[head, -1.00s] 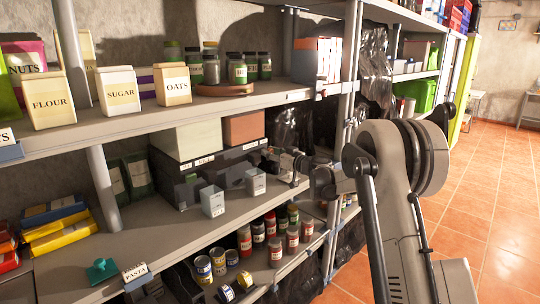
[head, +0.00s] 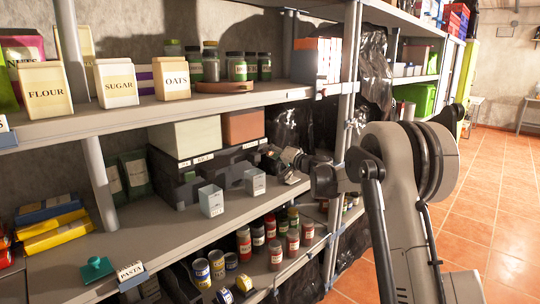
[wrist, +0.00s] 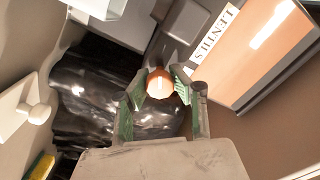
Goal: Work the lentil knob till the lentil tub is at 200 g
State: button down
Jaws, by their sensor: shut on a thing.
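The dark dispenser (head: 182,180) stands on the middle shelf with a pale bin and an orange lentil bin (head: 243,127) on top. The orange bin shows in the wrist view with its LENTILS label (wrist: 214,34). My gripper (head: 290,157) is at the dispenser's right end. In the wrist view its green-padded fingers (wrist: 158,88) are shut on the round copper-coloured lentil knob (wrist: 159,80). Two small grey tubs stand in front of the dispenser; the right one (head: 255,183), on the orange bin's side, looks like the lentil tub. Its fill and any weight reading cannot be made out.
The left grey tub (head: 211,201) stands close by. Several cans and jars (head: 276,250) fill the shelf below. Flour, sugar and oats boxes (head: 171,78) stand on the shelf above. Black plastic sheeting (head: 292,127) hangs behind my gripper. A shelf post (head: 340,140) is near my arm.

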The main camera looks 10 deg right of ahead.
jog(key=m, duration=0.4)
jog(key=shift+m+b, duration=0.4)
dwell(0.4)
jog(key=c, duration=1.4)
grip_release()
jog(key=shift+s+d, duration=0.1)
jog(key=v, duration=1.1)
jog(key=shift+s+d, duration=0.2)
jog(key=shift+s, duration=0.1)
